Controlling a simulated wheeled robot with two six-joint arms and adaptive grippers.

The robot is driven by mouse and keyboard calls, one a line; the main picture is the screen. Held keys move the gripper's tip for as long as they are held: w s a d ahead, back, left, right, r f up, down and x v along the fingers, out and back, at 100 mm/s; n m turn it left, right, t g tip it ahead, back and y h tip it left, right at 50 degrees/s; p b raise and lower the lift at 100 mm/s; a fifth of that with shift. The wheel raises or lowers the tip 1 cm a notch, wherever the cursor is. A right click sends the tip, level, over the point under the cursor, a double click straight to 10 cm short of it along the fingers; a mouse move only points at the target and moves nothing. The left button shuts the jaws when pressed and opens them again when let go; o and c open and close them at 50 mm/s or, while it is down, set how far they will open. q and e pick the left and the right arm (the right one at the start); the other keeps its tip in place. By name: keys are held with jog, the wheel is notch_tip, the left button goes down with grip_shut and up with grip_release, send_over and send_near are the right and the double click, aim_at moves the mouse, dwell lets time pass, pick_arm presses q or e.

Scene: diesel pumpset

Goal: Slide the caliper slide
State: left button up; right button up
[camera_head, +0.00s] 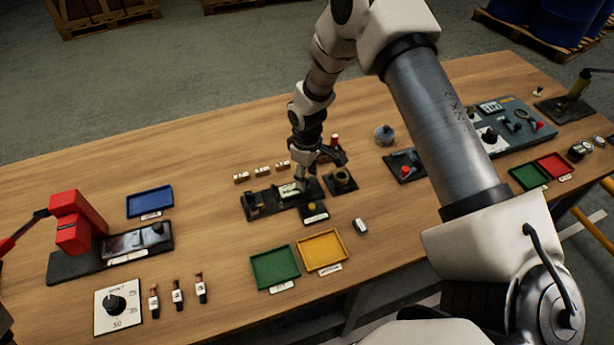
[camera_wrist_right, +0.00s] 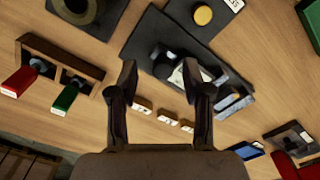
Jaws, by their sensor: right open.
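The caliper fixture is a long dark base (camera_head: 265,212) in the middle of the table, with a small pale-faced slide piece (camera_head: 289,190) on it. In the right wrist view the dark base (camera_wrist_right: 150,32) runs diagonally, and the pale-faced piece (camera_wrist_right: 178,76) shows partly behind one fingertip. My right gripper (camera_head: 322,172) is just above the fixture's right part. In the wrist view its two fingers (camera_wrist_right: 160,76) are apart, with nothing clearly held between them. I cannot tell whether a finger touches the slide. My left gripper is not in view.
Several small labelled blocks (camera_head: 262,171) lie behind the fixture. A dark block with a round ring (camera_head: 342,181) and a yellow-button pad (camera_head: 313,212) are close by. Green (camera_head: 275,268) and yellow (camera_head: 323,251) trays lie in front. A red device (camera_head: 75,222) stands left.

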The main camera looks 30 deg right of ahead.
notch_tip(320, 180, up, 11)
jog(key=shift+f, duration=0.1)
dwell(0.5)
